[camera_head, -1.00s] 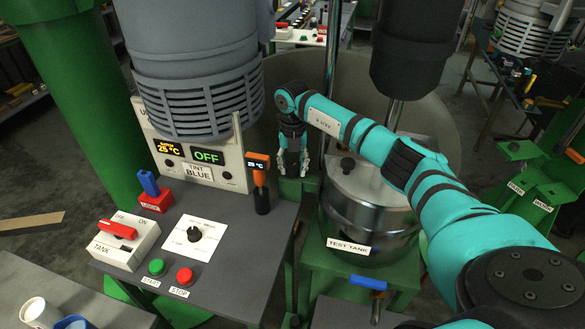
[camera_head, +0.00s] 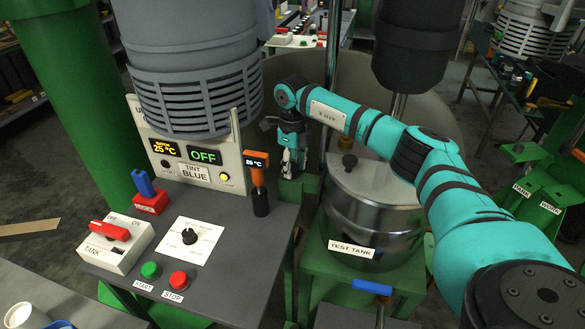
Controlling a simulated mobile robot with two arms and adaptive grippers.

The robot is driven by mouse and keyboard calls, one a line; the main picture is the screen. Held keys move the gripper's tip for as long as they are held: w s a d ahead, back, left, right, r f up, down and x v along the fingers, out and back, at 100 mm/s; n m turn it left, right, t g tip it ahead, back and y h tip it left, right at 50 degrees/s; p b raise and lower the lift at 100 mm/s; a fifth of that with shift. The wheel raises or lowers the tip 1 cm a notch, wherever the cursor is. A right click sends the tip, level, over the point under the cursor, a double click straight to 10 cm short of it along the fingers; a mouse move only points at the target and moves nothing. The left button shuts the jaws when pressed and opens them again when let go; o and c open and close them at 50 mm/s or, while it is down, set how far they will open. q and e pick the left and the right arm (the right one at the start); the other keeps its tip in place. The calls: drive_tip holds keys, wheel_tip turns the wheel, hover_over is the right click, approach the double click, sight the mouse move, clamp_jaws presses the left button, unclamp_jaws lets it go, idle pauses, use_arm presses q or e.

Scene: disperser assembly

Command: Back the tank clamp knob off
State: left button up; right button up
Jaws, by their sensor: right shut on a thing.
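The steel test tank (camera_head: 370,212) stands on a green stand right of the control desk, its lid on with a small dark knob (camera_head: 348,161) on top. My right gripper (camera_head: 290,172) points down beside the tank's left rim, at the top of a green post (camera_head: 307,188). Its fingers are close together and shut on the tank clamp knob, which is mostly hidden by the fingers. My left gripper is not in view.
The control desk (camera_head: 235,230) carries a dial, a red-handled tank switch (camera_head: 108,230), START and STOP buttons and an orange-topped thermometer (camera_head: 258,178). A blue handle (camera_head: 371,287) sits in front of the tank. A dark cylinder (camera_head: 413,45) hangs above the tank.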

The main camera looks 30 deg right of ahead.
sight(293, 166)
drive_tip(key=n+b, duration=0.1)
drive_tip(key=n, duration=0.3)
drive_tip(key=shift+w+n, duration=0.1)
drive_tip(key=shift+n, duration=1.7)
drive_tip(key=shift+r+n+b, duration=0.1)
drive_tip(key=shift+n+b, duration=0.2)
drive_tip(key=shift+d, duration=0.1)
drive_tip(key=o, duration=1.2)
drive_tip(key=shift+c, duration=0.2)
wheel_tip(293, 166, up, 12)
